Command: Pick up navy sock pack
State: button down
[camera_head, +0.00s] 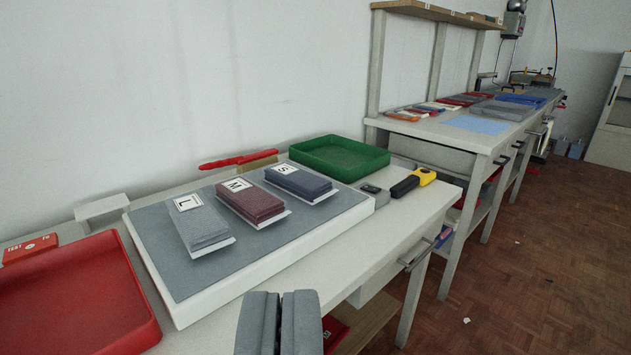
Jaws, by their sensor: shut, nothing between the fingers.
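The navy sock pack (299,182) lies on a grey-topped board (253,259) with a white edge. It is the rightmost of three packs and has a white card marked S at its far end. A maroon pack (252,203) marked M lies to its left, and a light grey pack (203,226) marked L lies further left. My gripper (280,296) is at the bottom of the view, in front of the board's near edge. Its two grey fingers are shut with nothing between them, apart from all the packs.
A red tray (134,343) stands at the left, and a green tray (375,169) stands behind the board. A red-handled brush (238,160) lies beyond the board. A yellow-and-black tool (413,182) lies right of it. A second bench (480,140) stands further back, with open floor at the right.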

aim_at(309, 187)
jog(key=i+l, duration=0.15)
jog(key=i, duration=0.45)
jog(key=i+l+u, duration=0.1)
jog(key=i, duration=0.45)
